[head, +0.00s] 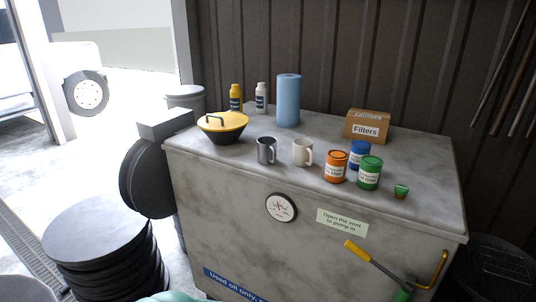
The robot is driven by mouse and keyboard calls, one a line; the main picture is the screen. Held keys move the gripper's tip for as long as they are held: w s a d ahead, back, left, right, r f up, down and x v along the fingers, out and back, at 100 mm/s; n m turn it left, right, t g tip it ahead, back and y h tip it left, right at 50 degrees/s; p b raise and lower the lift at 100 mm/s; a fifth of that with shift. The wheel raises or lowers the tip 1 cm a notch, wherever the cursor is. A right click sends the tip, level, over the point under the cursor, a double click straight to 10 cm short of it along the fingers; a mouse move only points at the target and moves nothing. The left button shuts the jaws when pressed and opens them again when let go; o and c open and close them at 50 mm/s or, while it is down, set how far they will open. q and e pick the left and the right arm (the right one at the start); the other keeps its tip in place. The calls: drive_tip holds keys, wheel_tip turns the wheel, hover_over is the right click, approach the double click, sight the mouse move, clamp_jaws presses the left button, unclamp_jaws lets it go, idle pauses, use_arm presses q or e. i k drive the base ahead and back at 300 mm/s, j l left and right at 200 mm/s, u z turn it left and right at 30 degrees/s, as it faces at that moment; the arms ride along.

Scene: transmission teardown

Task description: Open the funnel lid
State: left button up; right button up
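The funnel (223,135) is a dark, wide bowl on the left part of the grey tank top. Its yellow lid (232,120) lies over the bowl and looks shut. A dark handle (214,120) arches over the lid's left side. Neither of my grippers shows in the head view.
A grey mug (266,151) and a white mug (301,152) stand right of the funnel. Behind are a yellow bottle (236,97), a white bottle (261,97) and a blue roll (288,102). Several cans and a Filters box (367,125) stand right. The front left top is clear.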

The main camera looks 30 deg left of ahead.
sight(220, 122)
drive_tip(key=u, duration=1.25)
drive_tip(key=i+u, duration=0.25)
drive_tip(key=i, duration=0.25)
drive_tip(key=i+u, duration=0.3)
drive_tip(key=i, duration=0.15)
drive_tip(key=i+l+u, duration=0.25)
drive_tip(key=i, duration=0.2)
